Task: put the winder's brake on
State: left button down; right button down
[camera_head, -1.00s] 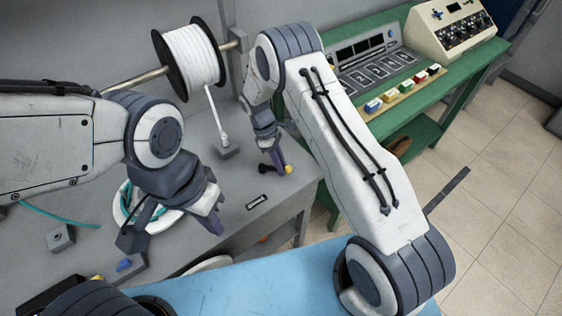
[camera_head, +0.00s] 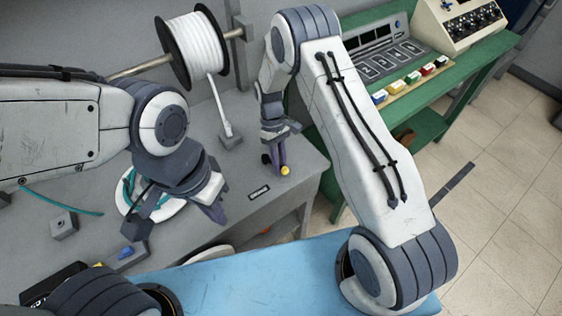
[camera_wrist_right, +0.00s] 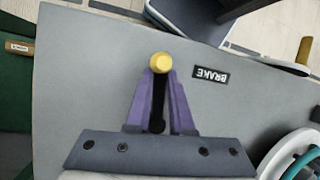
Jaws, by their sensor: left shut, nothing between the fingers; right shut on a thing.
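The winder holds a white spool (camera_head: 196,50) with black flanges on a metal shaft at the back of the grey bench. The brake lever's yellow knob (camera_head: 285,171) is near the bench's right end, close to a black BRAKE label (camera_head: 259,193). My right gripper (camera_head: 279,160) points down and is shut on the brake lever. My left gripper (camera_head: 218,212) is shut and empty above the bench's front part.
A white ring with teal cable (camera_head: 128,203) lies behind my left gripper. A small grey block (camera_head: 64,226) and a blue switch (camera_head: 128,253) are at left. A green table (camera_head: 425,125) with colored buttons and consoles stands at right.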

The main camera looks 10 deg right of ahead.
jog(key=shift+s, duration=0.25)
jog(key=c, duration=0.8)
grip_release()
jog(key=shift+o, duration=0.2)
jog(key=shift+w+r, duration=0.1)
jog(key=shift+w, duration=0.05)
jog(key=shift+w+r, duration=0.15)
jog(key=shift+r, duration=0.1)
jog(key=b+v, duration=0.2)
jog(key=v, duration=0.7)
jog(key=shift+r, duration=0.3)
jog(key=shift+w, duration=0.1)
